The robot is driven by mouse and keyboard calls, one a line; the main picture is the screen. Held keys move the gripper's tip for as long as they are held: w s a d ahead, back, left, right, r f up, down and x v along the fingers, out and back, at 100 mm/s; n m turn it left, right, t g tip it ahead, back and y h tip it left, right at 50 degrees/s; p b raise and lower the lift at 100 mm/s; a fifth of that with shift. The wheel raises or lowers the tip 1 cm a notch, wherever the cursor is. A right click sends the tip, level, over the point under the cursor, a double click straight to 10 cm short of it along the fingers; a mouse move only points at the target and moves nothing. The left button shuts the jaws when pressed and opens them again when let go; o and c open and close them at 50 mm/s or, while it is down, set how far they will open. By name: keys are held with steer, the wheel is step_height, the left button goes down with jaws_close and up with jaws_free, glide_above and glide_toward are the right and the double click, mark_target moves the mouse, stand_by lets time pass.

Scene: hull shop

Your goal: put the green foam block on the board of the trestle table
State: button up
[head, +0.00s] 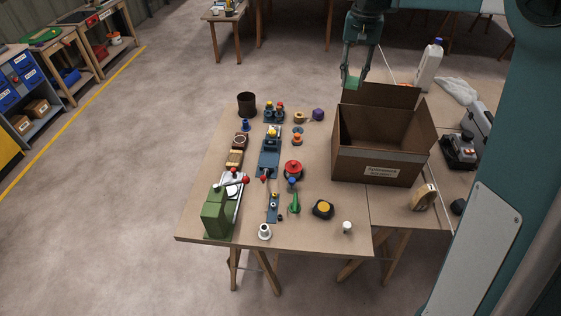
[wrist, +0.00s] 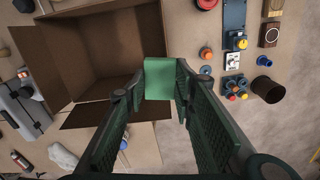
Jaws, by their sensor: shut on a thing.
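My gripper (head: 354,78) is shut on the green foam block (wrist: 159,78), which sits between the fingertips in the wrist view. In the head view the block (head: 351,83) shows as a small light green piece at the tips, partly hidden by the fingers. It is held in the air near the back flap of the cardboard box, at the far side of the table. The trestle table's board (head: 305,237) is light brown and also shows beneath the gripper in the wrist view (wrist: 183,32).
An open cardboard box (head: 378,166) stands on the right of the board. Tools and small parts, including a green machine (head: 215,212), a red reel (head: 293,168) and a dark cup (head: 246,104), crowd the left and middle. A white jug (head: 428,68) stands behind the box.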

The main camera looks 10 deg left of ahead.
steer(key=s+a+n, duration=0.1)
steer(key=a+n, duration=0.1)
steer(key=a, duration=0.9)
glide_above(313, 156)
step_height(313, 156, down, 25)
steer(key=shift+f, duration=0.55)
steer(key=shift+f+b, duration=0.45)
steer(key=shift+f, duration=2.65)
steer(key=shift+f, duration=0.1)
steer(key=shift+f, duration=1.8)
steer(key=shift+f+b, duration=0.1)
steer(key=shift+b, duration=0.25)
